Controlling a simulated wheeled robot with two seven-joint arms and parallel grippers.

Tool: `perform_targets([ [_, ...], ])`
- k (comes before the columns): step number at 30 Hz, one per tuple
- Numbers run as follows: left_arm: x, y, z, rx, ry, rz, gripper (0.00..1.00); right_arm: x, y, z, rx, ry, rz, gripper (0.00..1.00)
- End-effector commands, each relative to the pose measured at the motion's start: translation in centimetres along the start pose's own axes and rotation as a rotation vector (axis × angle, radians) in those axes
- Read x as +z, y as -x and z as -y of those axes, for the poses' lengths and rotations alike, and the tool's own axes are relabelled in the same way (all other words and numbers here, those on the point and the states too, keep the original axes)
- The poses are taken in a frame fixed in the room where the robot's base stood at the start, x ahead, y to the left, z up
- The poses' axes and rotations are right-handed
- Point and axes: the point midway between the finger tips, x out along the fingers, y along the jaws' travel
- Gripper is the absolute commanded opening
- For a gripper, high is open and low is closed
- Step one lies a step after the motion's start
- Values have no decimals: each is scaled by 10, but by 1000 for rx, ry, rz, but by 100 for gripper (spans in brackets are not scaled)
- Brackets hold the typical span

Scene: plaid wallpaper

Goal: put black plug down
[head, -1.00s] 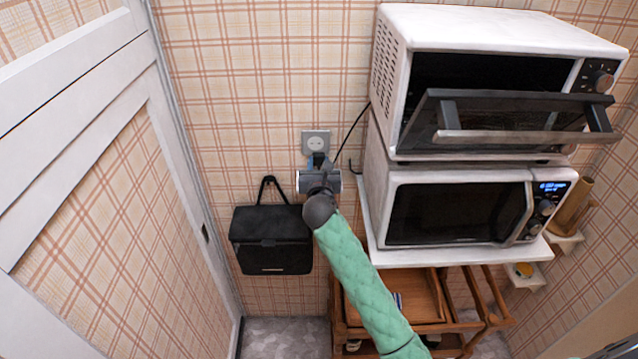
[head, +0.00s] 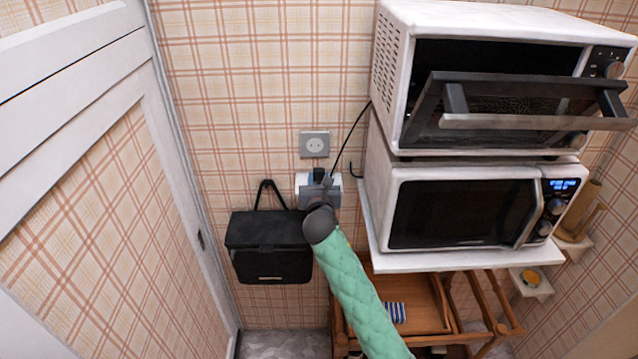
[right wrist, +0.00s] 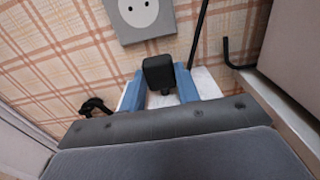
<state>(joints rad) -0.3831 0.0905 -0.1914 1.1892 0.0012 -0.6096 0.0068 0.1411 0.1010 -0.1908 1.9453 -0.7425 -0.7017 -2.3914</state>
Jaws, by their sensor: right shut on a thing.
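The black plug (right wrist: 158,73) sits between the two blue fingers of my right gripper (right wrist: 159,88) in the right wrist view. The gripper is shut on it. In the head view my right gripper (head: 319,182) is just below the grey wall socket (head: 314,145), and the plug is apart from it. The socket's round face is empty and also shows at the top of the right wrist view (right wrist: 140,10). A black cord (head: 350,135) runs down from the oven side towards the gripper. My left gripper is not in view.
A white microwave (head: 465,210) with a toaster oven (head: 490,95), its door open, on top stands to the right. A black bag-like box (head: 270,245) hangs at the left. A pale surface (right wrist: 207,82) lies behind the fingers. A black hook (right wrist: 236,55) is nearby.

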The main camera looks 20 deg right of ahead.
Motion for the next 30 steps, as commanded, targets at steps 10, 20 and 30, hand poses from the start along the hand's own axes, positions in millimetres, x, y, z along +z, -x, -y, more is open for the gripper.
perform_targets([
  [10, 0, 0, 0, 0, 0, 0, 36, -2, 0, 0, 0, 0, 0, 0],
  [20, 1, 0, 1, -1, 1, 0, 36, -10, 0, 0, 0, 0, 0, 0],
  [30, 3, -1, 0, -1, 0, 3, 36, -12, 0, 0, 0, 0, 0, 54],
])
